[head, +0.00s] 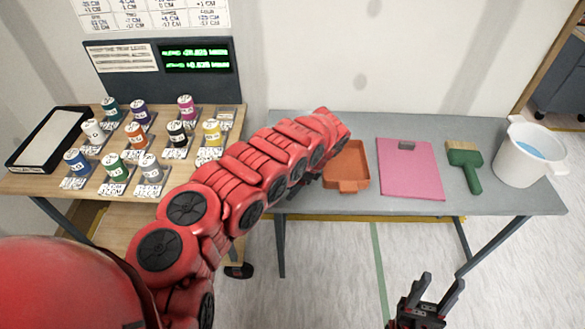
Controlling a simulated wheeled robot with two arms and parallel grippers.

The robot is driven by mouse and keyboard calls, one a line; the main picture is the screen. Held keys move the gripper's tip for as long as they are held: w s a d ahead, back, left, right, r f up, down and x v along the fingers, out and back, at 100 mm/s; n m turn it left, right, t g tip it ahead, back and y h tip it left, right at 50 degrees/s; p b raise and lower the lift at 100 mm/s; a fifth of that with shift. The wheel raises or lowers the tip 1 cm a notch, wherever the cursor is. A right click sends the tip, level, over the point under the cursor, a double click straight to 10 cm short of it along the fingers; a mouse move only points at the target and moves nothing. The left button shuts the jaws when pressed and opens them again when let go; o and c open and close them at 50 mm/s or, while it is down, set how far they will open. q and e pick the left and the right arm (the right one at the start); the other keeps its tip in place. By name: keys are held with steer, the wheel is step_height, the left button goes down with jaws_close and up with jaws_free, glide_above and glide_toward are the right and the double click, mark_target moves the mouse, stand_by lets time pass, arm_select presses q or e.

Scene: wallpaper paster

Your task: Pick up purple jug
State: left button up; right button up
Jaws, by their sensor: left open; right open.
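A small purple-banded jug (140,113) stands in the back row on the wooden table at left, between a teal one (111,108) and a magenta one (186,107). My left arm reaches across to the grey table, well right of the purple jug. Its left gripper (312,178) is mostly hidden behind the arm beside the orange tray; only a dark part shows, and it is open. My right gripper (428,291) is open and empty, low in front of the grey table, far from the jugs.
Other small jugs stand around on the wooden table (22,184). A black-framed tray (45,140) lies at left. The grey table (300,203) holds an orange tray (346,184), a pink board (408,170), a green brush (470,172) and a white bucket (520,170).

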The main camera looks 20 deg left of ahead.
arm_select(q)
jaws_close()
stand_by(1.4)
